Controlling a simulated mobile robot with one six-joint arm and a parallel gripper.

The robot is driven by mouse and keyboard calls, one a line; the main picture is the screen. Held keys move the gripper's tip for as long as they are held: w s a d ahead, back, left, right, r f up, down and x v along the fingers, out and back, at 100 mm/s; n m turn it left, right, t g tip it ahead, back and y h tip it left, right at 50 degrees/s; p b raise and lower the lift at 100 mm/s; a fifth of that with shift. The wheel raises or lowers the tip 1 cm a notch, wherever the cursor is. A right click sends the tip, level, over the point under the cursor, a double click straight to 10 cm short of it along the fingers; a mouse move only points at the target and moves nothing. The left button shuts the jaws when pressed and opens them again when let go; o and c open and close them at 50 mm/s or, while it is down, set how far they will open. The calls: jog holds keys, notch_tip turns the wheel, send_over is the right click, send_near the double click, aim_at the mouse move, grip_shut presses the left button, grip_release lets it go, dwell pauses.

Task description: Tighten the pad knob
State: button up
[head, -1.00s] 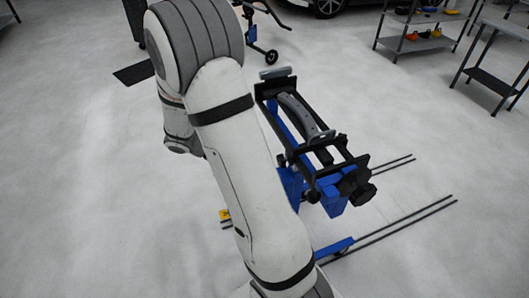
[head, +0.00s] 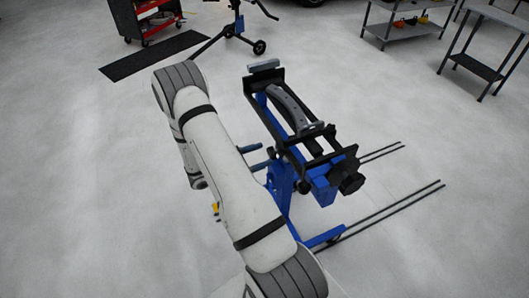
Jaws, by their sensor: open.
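A blue and black clamp stand (head: 322,190) stands on the floor right of my arm in the head view. A dark knob (head: 352,183) sits at its near right end; I cannot tell for sure that this is the pad knob. A grey pad (head: 263,66) is at the stand's far end. A grey curved part (head: 290,106) lies between the black rails. Two blue-grey bars (head: 257,150) stick out from the stand's left side. My gripper is not in view; my own arm hides part of the scene on the left.
Dark parallel rods (head: 385,213) reach right along the floor from the stand. Behind are a red tool cart (head: 155,15), a black mat (head: 155,56), a wheeled blue stand (head: 238,30), a grey shelf (head: 405,28) and a table (head: 490,45). Floor between is clear.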

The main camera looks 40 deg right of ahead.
aim_at(273, 152)
jog(key=shift+x, duration=1.4)
jog(key=shift+c, duration=0.6)
